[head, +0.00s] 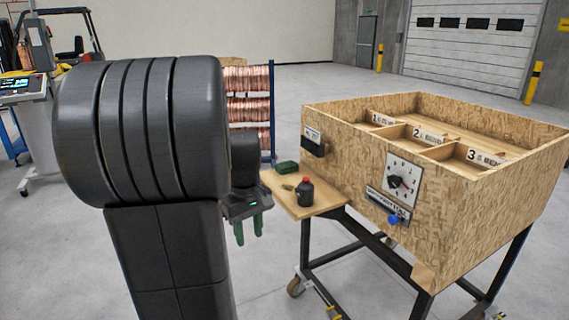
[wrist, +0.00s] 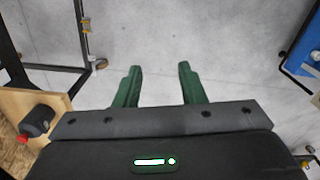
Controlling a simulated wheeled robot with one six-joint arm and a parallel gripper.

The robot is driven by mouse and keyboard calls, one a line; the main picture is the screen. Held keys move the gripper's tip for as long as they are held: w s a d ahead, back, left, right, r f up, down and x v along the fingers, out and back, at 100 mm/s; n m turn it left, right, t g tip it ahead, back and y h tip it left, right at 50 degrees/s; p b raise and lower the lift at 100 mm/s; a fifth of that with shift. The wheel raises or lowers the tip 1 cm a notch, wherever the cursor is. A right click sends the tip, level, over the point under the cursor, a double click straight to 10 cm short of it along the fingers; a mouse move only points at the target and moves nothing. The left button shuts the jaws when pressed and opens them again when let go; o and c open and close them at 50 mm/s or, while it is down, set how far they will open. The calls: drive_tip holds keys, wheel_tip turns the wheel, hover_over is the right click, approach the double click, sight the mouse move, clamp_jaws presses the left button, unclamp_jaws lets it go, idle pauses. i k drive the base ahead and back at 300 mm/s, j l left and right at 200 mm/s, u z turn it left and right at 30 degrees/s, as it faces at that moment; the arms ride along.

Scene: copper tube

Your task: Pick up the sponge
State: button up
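A small dark green block (head: 286,168), which looks like the sponge, lies at the back of the wooden side shelf (head: 318,207) in the head view. I do not see it in the wrist view. My gripper (head: 249,230) hangs left of the shelf, apart from it, fingers pointing down. In the wrist view my gripper (wrist: 159,72) has its two green fingers spread with only floor between them. It is open and empty.
A dark bottle with a red cap (head: 305,193) stands on the shelf in front of the green block, beside a small brownish item (head: 288,187). The large chipboard box (head: 440,215) rises right of the shelf. A copper-tube rack (head: 271,110) stands behind.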

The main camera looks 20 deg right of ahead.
sight(287, 167)
drive_tip(key=i+z, duration=0.25)
drive_tip(key=i, duration=1.25)
drive_tip(key=i+l+z, duration=0.15)
drive_tip(key=i+l, duration=0.45)
drive_tip(key=l, duration=0.05)
